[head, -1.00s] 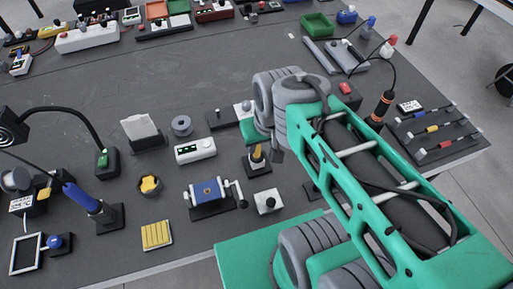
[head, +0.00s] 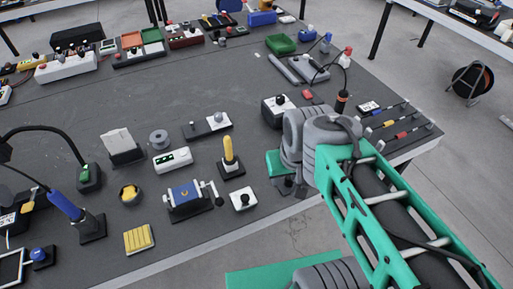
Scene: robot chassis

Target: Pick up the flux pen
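A yellow pen-like thing (head: 229,149), which looks like the flux pen, stands nearly upright in a small black holder (head: 232,169) on the dark bench, in the head view. My gripper (head: 289,186) is to the right of it, near the bench's front edge, below my green and grey wrist. The gripper is apart from the pen. Its fingers are dark and mostly hidden by my arm, so I cannot see whether they are open or shut.
Left of the pen are a blue vise (head: 188,197) and a white meter box (head: 172,160). A white square block (head: 243,199) sits just in front. A grey-topped box (head: 278,110) stands behind my wrist. Several screwdrivers (head: 388,123) lie at the right edge.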

